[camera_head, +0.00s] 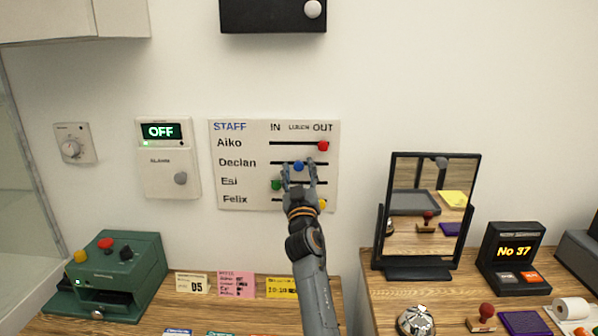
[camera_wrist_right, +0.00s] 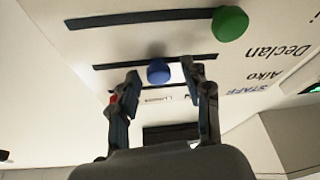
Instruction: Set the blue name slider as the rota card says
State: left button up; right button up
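The white staff board (camera_head: 238,150) hangs on the wall, with IN, LUNCH and OUT columns. The blue name slider (camera_head: 298,166) is on Declan's row, near the middle under LUNCH. It also shows in the right wrist view (camera_wrist_right: 158,71). My right gripper (camera_head: 299,173) is open in front of the board, with one fingertip on each side of the blue knob. No clear contact shows. Small cards stand on the desk: a white one (camera_head: 192,283), a pink one (camera_head: 236,284) and a yellow one (camera_head: 282,287); their small print is unreadable, so I cannot tell which is the rota card. My left gripper is not in view.
Aiko's red knob (camera_head: 323,146) is at OUT. Esi's green knob (camera_head: 276,185) is at IN, close beside my gripper. A mirror (camera_head: 386,215) stands right of my arm.

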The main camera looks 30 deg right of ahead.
jog(key=v, duration=0.7)
jog(key=shift+s+a, duration=0.2)
dwell(0.4)
